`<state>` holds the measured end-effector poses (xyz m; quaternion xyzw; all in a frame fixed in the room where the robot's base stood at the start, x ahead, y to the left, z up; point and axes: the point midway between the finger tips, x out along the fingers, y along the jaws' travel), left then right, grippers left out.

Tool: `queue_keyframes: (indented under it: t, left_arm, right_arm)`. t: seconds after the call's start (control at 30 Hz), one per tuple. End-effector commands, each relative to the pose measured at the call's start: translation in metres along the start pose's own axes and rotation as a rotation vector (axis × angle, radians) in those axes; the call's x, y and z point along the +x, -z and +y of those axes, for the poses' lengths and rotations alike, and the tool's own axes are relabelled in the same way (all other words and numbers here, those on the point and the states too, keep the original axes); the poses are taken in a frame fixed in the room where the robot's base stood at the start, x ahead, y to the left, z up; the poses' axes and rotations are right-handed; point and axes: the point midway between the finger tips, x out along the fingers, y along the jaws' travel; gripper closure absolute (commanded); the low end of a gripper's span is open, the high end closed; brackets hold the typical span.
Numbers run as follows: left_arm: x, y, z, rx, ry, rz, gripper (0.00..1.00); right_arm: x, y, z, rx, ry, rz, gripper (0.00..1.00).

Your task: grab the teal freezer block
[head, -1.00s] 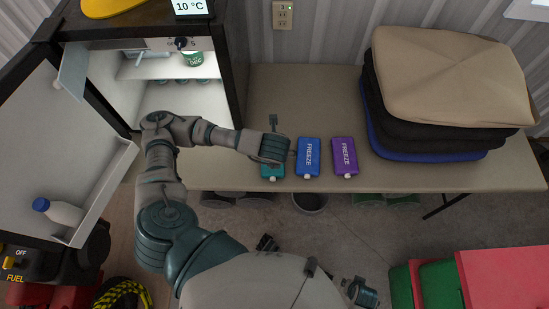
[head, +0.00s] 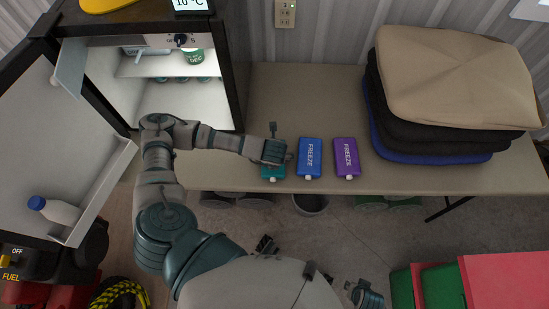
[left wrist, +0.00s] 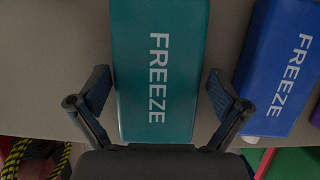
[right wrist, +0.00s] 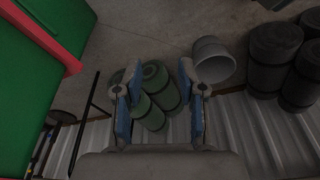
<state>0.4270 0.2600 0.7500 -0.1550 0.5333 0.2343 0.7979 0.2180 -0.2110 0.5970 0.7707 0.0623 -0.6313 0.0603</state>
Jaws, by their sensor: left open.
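The teal freezer block (left wrist: 158,70) lies flat and fills the middle of the left wrist view, its FREEZE label facing up. My left gripper (left wrist: 158,95) is open, with one finger on each side of the block; I cannot tell whether they touch it. In the head view only the lower end of the teal block (head: 272,174) shows beneath my left gripper (head: 273,150). My right gripper (right wrist: 158,85) is open and empty, low in front of the table.
A blue freezer block (head: 310,157) lies close to the right of the teal one, then a purple block (head: 346,157). Folded cushions (head: 450,90) are stacked at the table's right. An open fridge (head: 185,98) stands at the left. The table (head: 290,85) is clear behind the blocks.

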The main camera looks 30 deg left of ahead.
Motion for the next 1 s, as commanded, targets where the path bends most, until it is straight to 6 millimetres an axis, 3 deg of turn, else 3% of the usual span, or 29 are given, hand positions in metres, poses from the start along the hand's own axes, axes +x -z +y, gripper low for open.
queue_keyframes:
  t: [0.03,0.3,0.67,0.93,1.0]
  left_arm:
    - [0.0,0.0,0.0,0.0,0.0,0.0,0.03]
    - [0.0,0.0,0.0,0.0,0.0,0.0,0.66]
    - [-0.006,-0.002,-0.001,-0.001,0.001,0.0,0.66]
    - [-0.037,-0.015,-0.001,-0.001,0.003,-0.002,0.66]
    - [-0.041,0.002,-0.001,0.005,0.003,0.003,0.66]
  right_arm:
    - [0.0,0.0,0.0,0.0,0.0,0.0,0.6]
    - [0.0,0.0,0.0,0.001,0.001,0.001,0.6]
    - [0.0,0.001,-0.001,0.001,0.002,0.002,0.6]
    - [0.009,0.0,-0.001,0.0,0.001,0.001,0.6]
    - [0.015,-0.002,-0.001,-0.001,0.001,-0.004,0.6]
